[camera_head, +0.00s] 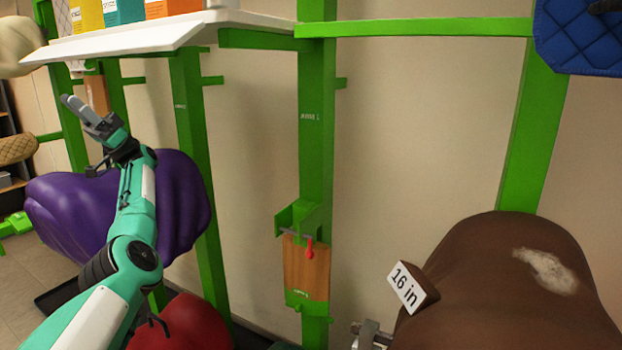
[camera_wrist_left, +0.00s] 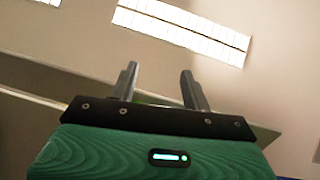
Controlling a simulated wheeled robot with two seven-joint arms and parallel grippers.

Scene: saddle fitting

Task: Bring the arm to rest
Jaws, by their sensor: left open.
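My left arm reaches up from the bottom left of the head view. Its gripper (camera_head: 78,112) is raised in the air, in front of the green rack and below the white shelf. In the left wrist view the two grey fingers (camera_wrist_left: 158,78) stand apart, with nothing between them. I do not make out my right gripper in either view.
A white shelf (camera_head: 150,38) with boxes is above the left arm. A purple saddle-like form (camera_head: 185,205) is behind the arm. A brown form (camera_head: 500,290) with a "16 in" block (camera_head: 408,288) is at lower right. A wooden panel (camera_head: 305,270) hangs on the middle green post (camera_head: 316,130).

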